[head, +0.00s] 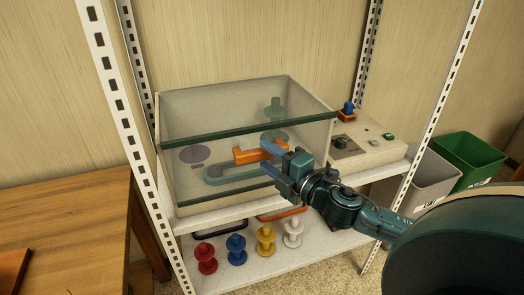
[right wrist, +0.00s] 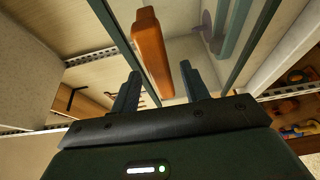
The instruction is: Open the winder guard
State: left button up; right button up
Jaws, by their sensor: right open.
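The winder guard (head: 245,130) is a clear box with dark teal edges on the upper shelf, and it appears closed. An orange bar handle (head: 252,154) is on its front; the handle also shows in the right wrist view (right wrist: 151,50). Through the clear panel I see a purple disc and green winder parts. My right gripper (head: 268,160) is open at the right end of the handle. In the right wrist view its two fingers (right wrist: 160,75) stand on either side of the handle's near end; I cannot tell whether they touch it. My left gripper is not in view.
A control box (head: 365,148) with buttons and a blue-topped knob stands right of the guard. White slotted posts (head: 118,90) frame the shelf. Red, blue, yellow and white spools (head: 265,240) stand on the lower shelf. Grey and green bins (head: 468,160) stand right; a wooden table (head: 75,225) stands left.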

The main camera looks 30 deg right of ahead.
aim_at(242, 133)
jog(key=shift+w+a, duration=0.2)
jog(key=shift+w, duration=1.25)
grip_shut()
